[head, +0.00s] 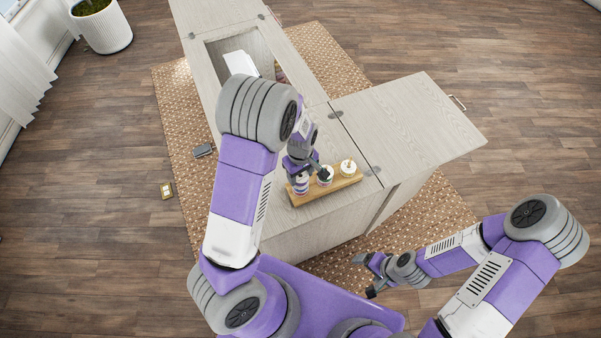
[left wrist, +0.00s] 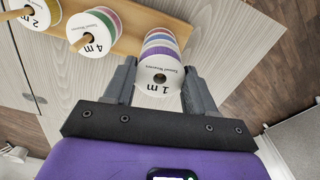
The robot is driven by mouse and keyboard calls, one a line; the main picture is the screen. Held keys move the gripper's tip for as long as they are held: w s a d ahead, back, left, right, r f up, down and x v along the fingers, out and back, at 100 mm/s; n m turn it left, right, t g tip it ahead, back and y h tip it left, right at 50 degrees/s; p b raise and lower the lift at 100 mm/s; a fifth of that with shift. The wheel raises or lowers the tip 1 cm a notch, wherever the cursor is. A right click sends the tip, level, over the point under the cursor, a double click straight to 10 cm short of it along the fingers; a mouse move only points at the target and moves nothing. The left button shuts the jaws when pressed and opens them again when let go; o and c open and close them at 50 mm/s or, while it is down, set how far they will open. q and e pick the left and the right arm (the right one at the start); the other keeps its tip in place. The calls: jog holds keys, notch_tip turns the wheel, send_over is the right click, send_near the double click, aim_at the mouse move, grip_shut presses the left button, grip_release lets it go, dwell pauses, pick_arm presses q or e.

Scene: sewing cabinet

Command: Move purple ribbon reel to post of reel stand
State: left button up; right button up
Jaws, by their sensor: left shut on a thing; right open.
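The reel stand (head: 334,187) is a wooden board on the cabinet top. It shows in the left wrist view (left wrist: 125,40) too. My left gripper (head: 303,168) is over its left end. In the left wrist view, its fingers (left wrist: 160,66) are shut on a white-faced "1 m" reel (left wrist: 159,88) with a purple band, apparently the purple ribbon reel. Pink, blue and purple bands show behind it, in line with it. Its hole looks dark, with no post tip showing; whether it is around a post I cannot tell. My right gripper (head: 371,277) is open and empty, away from the stand.
A reel with green and pink bands (left wrist: 94,32) and a yellow-banded reel (left wrist: 29,10) sit on the stand, with post tips through them. The cabinet's right leaf (head: 410,125) is clear. An open recess (head: 262,62) holds a white object (head: 240,64).

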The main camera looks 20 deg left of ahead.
pick_arm(q)
jog(key=o, duration=1.1)
jog(key=shift+r, duration=0.1)
notch_tip(320, 180, up, 7)
jog(key=shift+r+p, duration=0.2)
jog(key=shift+p, duration=0.55)
